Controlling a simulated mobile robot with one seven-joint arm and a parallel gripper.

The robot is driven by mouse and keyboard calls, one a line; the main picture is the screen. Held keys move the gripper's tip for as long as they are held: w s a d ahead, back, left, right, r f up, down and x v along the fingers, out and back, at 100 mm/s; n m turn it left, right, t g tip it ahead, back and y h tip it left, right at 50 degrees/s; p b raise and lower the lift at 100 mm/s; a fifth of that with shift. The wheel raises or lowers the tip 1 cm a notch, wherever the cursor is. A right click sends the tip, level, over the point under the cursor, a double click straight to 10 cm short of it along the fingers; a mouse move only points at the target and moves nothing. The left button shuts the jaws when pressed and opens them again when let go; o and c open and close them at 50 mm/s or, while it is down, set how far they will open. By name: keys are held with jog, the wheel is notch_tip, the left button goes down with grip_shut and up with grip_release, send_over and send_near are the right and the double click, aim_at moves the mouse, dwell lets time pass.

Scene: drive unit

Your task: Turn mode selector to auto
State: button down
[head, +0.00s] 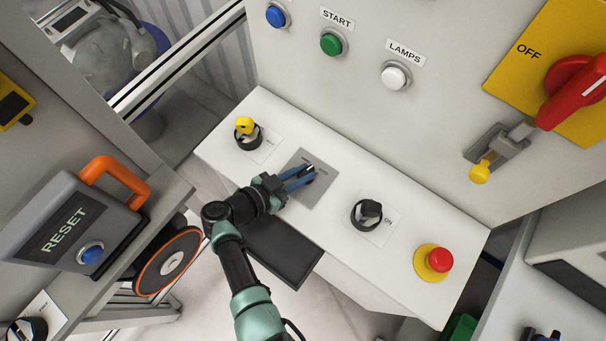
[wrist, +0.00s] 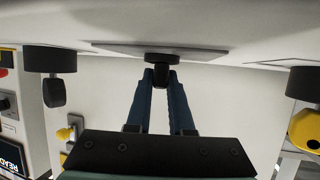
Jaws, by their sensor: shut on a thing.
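The mode selector, a black knob on a round base, shows in the wrist view (wrist: 161,74). It sits on a grey square plate (head: 322,187) in the middle of the white sloped console. My gripper (head: 303,176) reaches it from the left in the head view. Its two blue fingers (wrist: 160,82) are shut on the knob's grip, one on each side. In the head view the fingers hide most of the knob, and the small lettering on the plate is too small to read, so I cannot tell its setting.
A yellow-handled switch (head: 245,127) stands left of the plate. A black ON knob (head: 370,211) and a red emergency button (head: 439,259) stand to its right. The upright panel behind carries START (head: 331,44) and LAMPS (head: 395,75) buttons and a red-handled switch (head: 572,92).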

jog(key=m+g+b, duration=0.1)
jog(key=m+g+h+b, duration=0.1)
jog(key=b, duration=0.1)
jog(key=shift+w+a+f+m+g+h, duration=0.15)
jog(key=shift+w+f+m+g+h, duration=0.1)
jog(key=shift+m+g+h, duration=0.15)
jog(key=shift+r+m+g+h+b, duration=0.1)
jog(key=shift+m+g+h+b, duration=0.2)
jog(key=shift+m+g+b, duration=0.3)
jog(key=shift+s+r, duration=0.1)
jog(key=c, duration=0.8)
grip_release()
jog(key=b+v, duration=0.1)
jog(key=v, duration=0.6)
jog(key=shift+a+r, duration=0.1)
jog(key=shift+a, duration=0.1)
